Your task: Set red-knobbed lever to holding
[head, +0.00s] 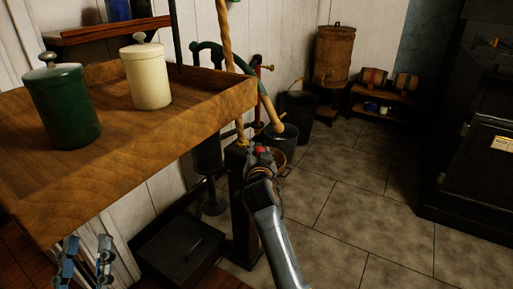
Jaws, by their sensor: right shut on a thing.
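The red-knobbed lever (259,150) shows as a small red knob beside a dark upright post (240,210), just right of the hanging wooden shelf. My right gripper (258,159) is at the knob and shut on the lever. Its fingers and wrist hide most of the lever, so its exact angle and any position marks cannot be read. My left gripper (86,258) is at the lower left, below the shelf, with its two fingers apart and nothing visible between them.
The wooden shelf (120,187) holds a green canister (65,108) and a cream canister (147,78). Dark buckets (298,105) and a wooden barrel (332,55) stand beyond. A black stove (480,150) is at right; the tiled floor between is clear.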

